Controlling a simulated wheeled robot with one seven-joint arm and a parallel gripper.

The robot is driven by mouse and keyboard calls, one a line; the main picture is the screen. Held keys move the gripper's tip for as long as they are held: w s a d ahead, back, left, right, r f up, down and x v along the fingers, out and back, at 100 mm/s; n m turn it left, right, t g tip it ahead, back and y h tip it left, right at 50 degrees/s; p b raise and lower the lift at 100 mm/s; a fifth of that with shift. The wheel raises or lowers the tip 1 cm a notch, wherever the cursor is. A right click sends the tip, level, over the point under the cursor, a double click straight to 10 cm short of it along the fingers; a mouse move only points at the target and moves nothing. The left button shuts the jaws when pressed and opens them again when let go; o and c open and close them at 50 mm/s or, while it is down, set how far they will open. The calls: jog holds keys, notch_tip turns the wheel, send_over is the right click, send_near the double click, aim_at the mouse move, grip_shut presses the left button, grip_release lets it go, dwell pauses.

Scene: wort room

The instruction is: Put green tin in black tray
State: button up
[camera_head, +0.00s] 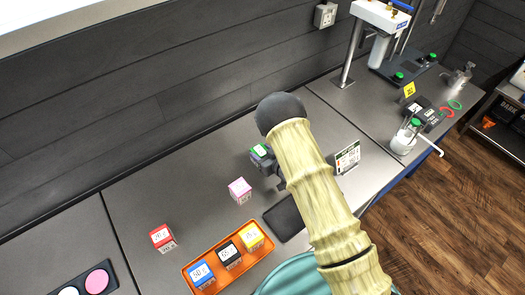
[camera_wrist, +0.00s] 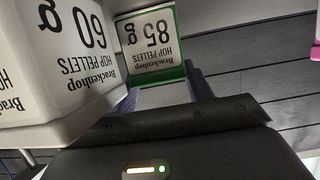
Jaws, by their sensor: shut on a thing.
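The green tin (camera_head: 259,151) is at the fingers of my gripper (camera_head: 266,163), above or on the grey counter toward the back wall. In the wrist view the tin (camera_wrist: 148,42), with a green edge and a white label reading 85 g, sits between the fingertips (camera_wrist: 165,88). My gripper is shut on it. I cannot tell whether the tin is clear of the counter. The black tray (camera_head: 281,217) lies flat on the counter nearer the front. It looks empty where visible, and my arm hides its right part.
An orange tray (camera_head: 228,273) holds blue, black and yellow tins. A pink tin (camera_head: 240,190) and a red tin (camera_head: 162,237) stand loose. A large white 60 g item (camera_wrist: 65,50) is close in the wrist view.

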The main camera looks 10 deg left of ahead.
jog(key=o, duration=1)
jog(key=shift+r, duration=0.1)
jog(key=shift+s+d, duration=0.15)
jog(key=shift+d, duration=0.1)
jog(key=b+v, duration=0.4)
jog(key=v, duration=0.7)
jog(key=shift+s+d+r+b, duration=0.1)
jog(key=shift+s+r+b, duration=0.05)
jog(key=shift+b, duration=0.2)
